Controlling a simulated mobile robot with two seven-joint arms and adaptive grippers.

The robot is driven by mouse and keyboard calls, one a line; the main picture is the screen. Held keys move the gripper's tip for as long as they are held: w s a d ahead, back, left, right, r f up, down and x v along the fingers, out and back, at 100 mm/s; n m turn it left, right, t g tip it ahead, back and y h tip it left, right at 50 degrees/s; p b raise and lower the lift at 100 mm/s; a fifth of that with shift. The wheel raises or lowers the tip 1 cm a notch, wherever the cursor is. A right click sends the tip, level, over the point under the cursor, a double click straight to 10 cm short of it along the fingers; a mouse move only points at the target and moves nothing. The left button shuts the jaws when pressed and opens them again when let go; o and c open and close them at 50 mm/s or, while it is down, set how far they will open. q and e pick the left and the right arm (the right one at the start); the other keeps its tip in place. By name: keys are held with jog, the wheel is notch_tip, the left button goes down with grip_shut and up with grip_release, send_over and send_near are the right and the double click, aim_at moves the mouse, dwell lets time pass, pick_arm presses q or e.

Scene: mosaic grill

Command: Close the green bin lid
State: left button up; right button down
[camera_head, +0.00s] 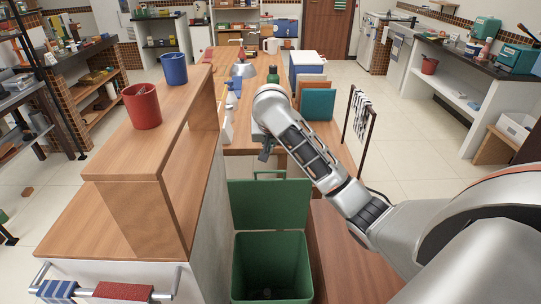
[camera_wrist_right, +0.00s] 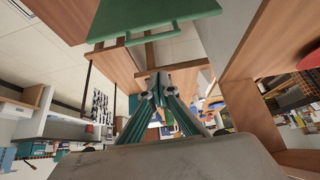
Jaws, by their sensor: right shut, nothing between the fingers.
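The green bin (camera_head: 271,263) stands at the bottom centre of the head view, its dark inside visible from above. Its green lid (camera_head: 269,205) is open and stands upright at the bin's far side, with a thin handle (camera_head: 269,172) on its top edge. My right gripper (camera_head: 264,153) hangs above and beyond the lid's top edge, apart from it. In the right wrist view its fingers (camera_wrist_right: 158,90) are shut with nothing between them, and the lid (camera_wrist_right: 150,14) shows at the top, clear of the fingertips. My left gripper is not in view.
A wooden counter with a raised shelf (camera_head: 150,78) stands left of the bin, holding a red cup (camera_head: 142,106) and a blue cup (camera_head: 174,69). A wooden surface (camera_head: 350,255) lies right of the bin. Teal and brown boards (camera_head: 318,105) stand behind my right forearm.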

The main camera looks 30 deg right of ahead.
jog(key=shift+w+d+f, duration=0.2)
jog(key=shift+w+f, duration=0.05)
jog(key=shift+f, duration=1.25)
jog(key=shift+w+d+f, duration=0.2)
jog(key=shift+w+f, duration=0.05)
jog(key=shift+f, duration=1.2)
jog(key=shift+w+d+f, duration=0.2)
jog(key=shift+w+f, duration=0.05)
jog(key=shift+f, duration=1.25)
